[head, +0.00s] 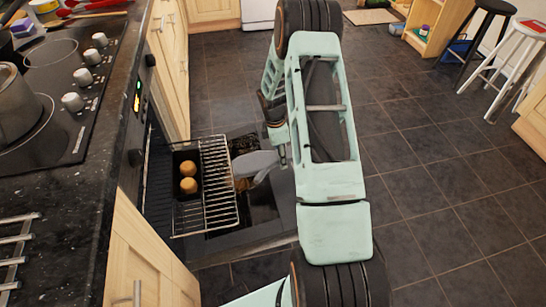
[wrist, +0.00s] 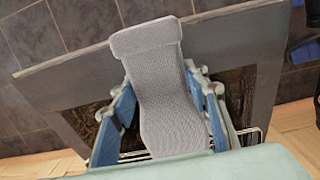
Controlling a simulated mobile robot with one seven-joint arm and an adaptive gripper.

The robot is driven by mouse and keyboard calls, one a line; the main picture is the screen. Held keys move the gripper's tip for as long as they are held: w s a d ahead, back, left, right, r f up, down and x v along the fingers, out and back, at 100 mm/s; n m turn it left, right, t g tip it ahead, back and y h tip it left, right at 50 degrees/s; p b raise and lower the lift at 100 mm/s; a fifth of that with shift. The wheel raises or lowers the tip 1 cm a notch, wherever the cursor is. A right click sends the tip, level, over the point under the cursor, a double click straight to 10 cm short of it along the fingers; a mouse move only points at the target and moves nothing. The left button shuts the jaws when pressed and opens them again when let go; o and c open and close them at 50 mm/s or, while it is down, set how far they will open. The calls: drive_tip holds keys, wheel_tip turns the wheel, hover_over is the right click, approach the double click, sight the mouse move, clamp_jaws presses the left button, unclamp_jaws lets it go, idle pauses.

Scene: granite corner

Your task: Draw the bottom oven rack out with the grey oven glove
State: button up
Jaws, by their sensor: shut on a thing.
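The grey oven glove (head: 254,163) is held in my gripper (wrist: 158,80), whose blue fingers close on it from both sides in the wrist view. In the head view the glove's left end overlaps the front edge of a wire oven rack (head: 218,182); I cannot tell if they touch. The rack sticks out of the oven above the lowered door (head: 250,236). Two round brown baked items (head: 188,177) sit in a dark tray at the rack's oven side. A bit of rack wire (wrist: 257,131) shows low in the wrist view. The oven's inside is mostly hidden.
The dark granite worktop (head: 93,170) with a hob and a pot (head: 15,105) stands at the left. Wooden cupboards flank the oven. Stools (head: 518,50) stand far right. The dark tiled floor (head: 430,160) is clear on the right.

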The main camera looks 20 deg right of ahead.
drive_tip(key=s+d+r+p, duration=0.1)
drive_tip(key=d+r, duration=0.1)
drive_tip(key=d, duration=0.5)
drive_tip(key=shift+s+d+p, duration=0.25)
drive_tip(key=shift+d+p, duration=0.15)
drive_tip(key=a+r+m, duration=0.1)
drive_tip(key=a+r, duration=0.1)
drive_tip(key=w+a+r+m, duration=0.1)
drive_tip(key=r+m, duration=0.1)
drive_tip(key=r, duration=0.1)
drive_tip(key=a+r+m, duration=0.1)
drive_tip(key=a+r, duration=0.1)
drive_tip(key=r, duration=0.1)
drive_tip(key=shift+w+a+r, duration=0.2)
drive_tip(key=shift+w+a, duration=0.15)
drive_tip(key=s+a+r+m+g+y+p, duration=0.1)
drive_tip(key=s+a+r+m, duration=0.2)
drive_tip(key=a+r+m, duration=0.55)
drive_tip(key=s+a+r+m+p, duration=0.1)
drive_tip(key=s+a+r+m, duration=0.2)
drive_tip(key=a+r, duration=0.95)
wheel_tip(320, 180, up, 17)
drive_tip(key=s+d+p, duration=0.2)
drive_tip(key=p, duration=2.2)
drive_tip(key=shift+p, duration=0.4)
drive_tip(key=shift+d+f, duration=0.1)
